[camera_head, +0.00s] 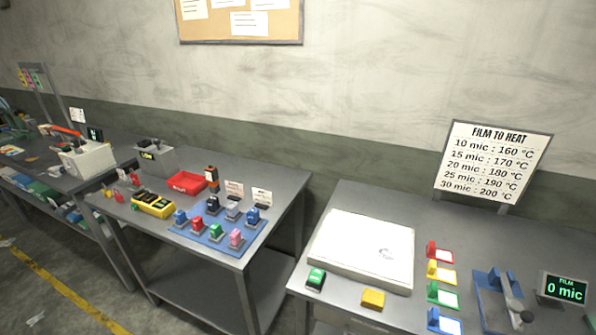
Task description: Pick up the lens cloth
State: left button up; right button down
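No item in the head view is clearly recognisable as the lens cloth. A small yellow block or folded pad (373,299) lies on the right table (345,205), at the front edge of a white slab (350,240). It could be the cloth, but it is too small to tell. A small green and dark item (316,279) stands to its left. Neither of my grippers shows in the head view.
Red, yellow, green and blue holders (439,254) line the slab's right side, with a blue device (493,285) and film display (566,289) beyond. The middle table carries a red tray (187,182) and a blue mat (213,240) with several coloured blocks. A gap separates the tables.

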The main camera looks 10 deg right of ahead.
aim_at(372, 300)
jog(key=z, duration=1)
